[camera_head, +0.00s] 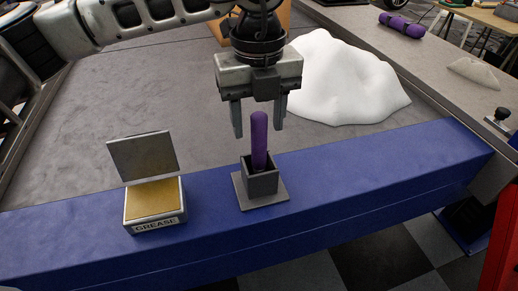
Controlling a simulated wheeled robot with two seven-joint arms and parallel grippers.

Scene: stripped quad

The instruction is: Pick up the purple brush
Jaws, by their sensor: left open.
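The purple brush (259,138) stands upright in a small dark grey square holder (262,186) on the blue front ledge. Only its rounded purple handle shows; its lower end is hidden inside the holder. My left gripper (259,133) points down just above the holder, with its two fingers apart on either side of the upper part of the handle in the picture. It is open, and gaps show between the fingers and the brush. Whether the handle is exactly between the fingers in depth I cannot tell. My right gripper is not in view.
An open grease box (155,205) with a raised lid stands left of the holder on the blue ledge (345,170). A white mound (340,80) lies behind to the right. A purple roll (402,25) lies at the far right. The grey surface at left is clear.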

